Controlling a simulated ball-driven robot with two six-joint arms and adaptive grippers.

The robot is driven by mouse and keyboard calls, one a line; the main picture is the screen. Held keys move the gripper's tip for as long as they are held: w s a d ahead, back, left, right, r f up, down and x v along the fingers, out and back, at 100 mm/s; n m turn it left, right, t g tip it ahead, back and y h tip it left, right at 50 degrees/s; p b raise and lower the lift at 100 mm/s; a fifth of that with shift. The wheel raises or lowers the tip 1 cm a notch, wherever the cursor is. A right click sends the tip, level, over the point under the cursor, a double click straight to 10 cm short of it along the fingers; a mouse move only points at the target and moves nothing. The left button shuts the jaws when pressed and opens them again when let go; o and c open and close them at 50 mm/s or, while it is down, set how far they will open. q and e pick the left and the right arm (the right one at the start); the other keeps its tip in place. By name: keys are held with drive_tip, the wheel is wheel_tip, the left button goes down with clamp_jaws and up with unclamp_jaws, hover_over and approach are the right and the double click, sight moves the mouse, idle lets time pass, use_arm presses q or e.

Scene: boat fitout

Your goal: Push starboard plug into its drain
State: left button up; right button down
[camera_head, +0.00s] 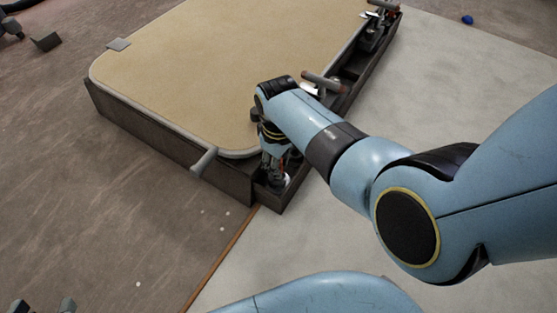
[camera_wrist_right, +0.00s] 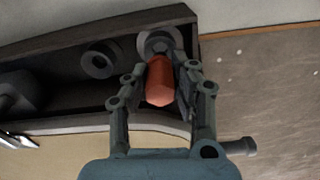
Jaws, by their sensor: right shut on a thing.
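My right gripper (camera_wrist_right: 160,82) is shut on an orange-red plug (camera_wrist_right: 159,84), one finger on each side of it. In the right wrist view the plug is in front of a grey round drain ring (camera_wrist_right: 157,40) at the trough's end and overlaps its lower part. I cannot tell whether the plug touches the ring or enters it. In the head view my right gripper (camera_head: 275,165) reaches down into the near end of the dark side trough (camera_head: 272,202), and the plug is not clear there. Two dark tips at the bottom left edge seem to be my left gripper (camera_head: 43,306), mostly cut off.
A second grey ring (camera_wrist_right: 100,59) sits in the trough beside the drain. The tan deck (camera_head: 190,70) borders the trough, with a grey handle (camera_head: 204,161) at its near edge. A red-and-grey part (camera_head: 322,82) lies farther along the trough. The pale floor (camera_head: 440,80) to the right is mostly clear.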

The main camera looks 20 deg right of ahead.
drive_tip(key=shift+f+b, duration=1.15)
drive_tip(key=shift+f, duration=0.85)
drive_tip(key=c, duration=1)
unclamp_jaws()
drive_tip(key=shift+r, duration=0.1)
drive_tip(key=shift+r, duration=0.1)
